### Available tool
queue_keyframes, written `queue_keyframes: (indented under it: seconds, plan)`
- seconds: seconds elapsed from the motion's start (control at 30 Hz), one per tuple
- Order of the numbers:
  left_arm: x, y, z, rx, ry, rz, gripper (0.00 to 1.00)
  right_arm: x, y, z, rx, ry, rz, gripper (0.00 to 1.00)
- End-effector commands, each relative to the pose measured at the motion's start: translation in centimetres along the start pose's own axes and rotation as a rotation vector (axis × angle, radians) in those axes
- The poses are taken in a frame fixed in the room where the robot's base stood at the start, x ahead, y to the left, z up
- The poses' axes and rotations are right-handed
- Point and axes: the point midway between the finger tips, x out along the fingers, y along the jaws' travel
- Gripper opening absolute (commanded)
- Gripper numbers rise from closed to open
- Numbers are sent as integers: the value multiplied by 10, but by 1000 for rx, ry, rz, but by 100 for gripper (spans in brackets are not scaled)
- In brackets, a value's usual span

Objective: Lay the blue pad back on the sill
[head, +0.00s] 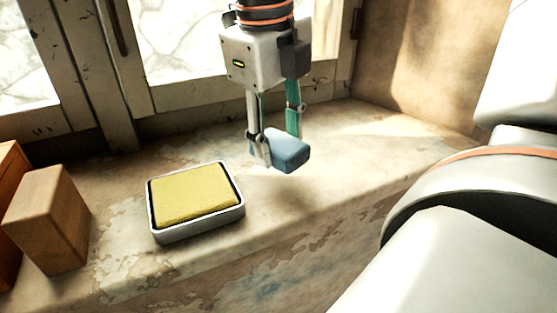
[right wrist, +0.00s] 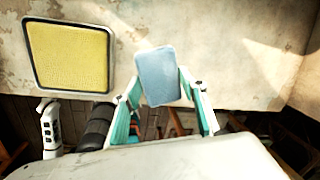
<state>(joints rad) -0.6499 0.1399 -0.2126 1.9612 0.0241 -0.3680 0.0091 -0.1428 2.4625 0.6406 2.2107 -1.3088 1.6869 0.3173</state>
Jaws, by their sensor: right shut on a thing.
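The blue pad (head: 290,150) is a small rounded block, held between the fingertips of my right gripper (head: 275,140). My right gripper points down over the stone sill (head: 335,165) and is shut on the pad. The pad appears slightly above the sill; whether it touches is hard to tell. In the right wrist view the pad (right wrist: 157,75) sits between the two green-and-white fingers (right wrist: 162,90), tilted a little, with the sill behind it. My left gripper is not seen.
A metal tray (head: 198,232) with a yellow sponge-like pad (head: 195,193) stands left of the blue pad. A wooden block (head: 47,218) is at the far left. Window frames (head: 122,75) run behind the sill. The sill right of the blue pad is bare.

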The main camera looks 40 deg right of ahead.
Motion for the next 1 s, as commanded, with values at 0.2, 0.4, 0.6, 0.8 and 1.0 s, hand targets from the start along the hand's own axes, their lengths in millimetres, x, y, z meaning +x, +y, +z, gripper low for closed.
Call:
queue_keyframes:
  seconds: [0.2,0.4,0.6,0.8,1.0]
  plan:
    - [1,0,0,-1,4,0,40,29,5,-2,-3,4,0,11]
    - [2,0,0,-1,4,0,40,42,7,-2,-2,0,1,11]
    - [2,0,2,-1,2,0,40,42,7,-2,-1,0,0,11]
    - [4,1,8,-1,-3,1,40,45,8,-2,-1,0,0,45]
    - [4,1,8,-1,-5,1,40,44,8,-2,-1,0,0,59]
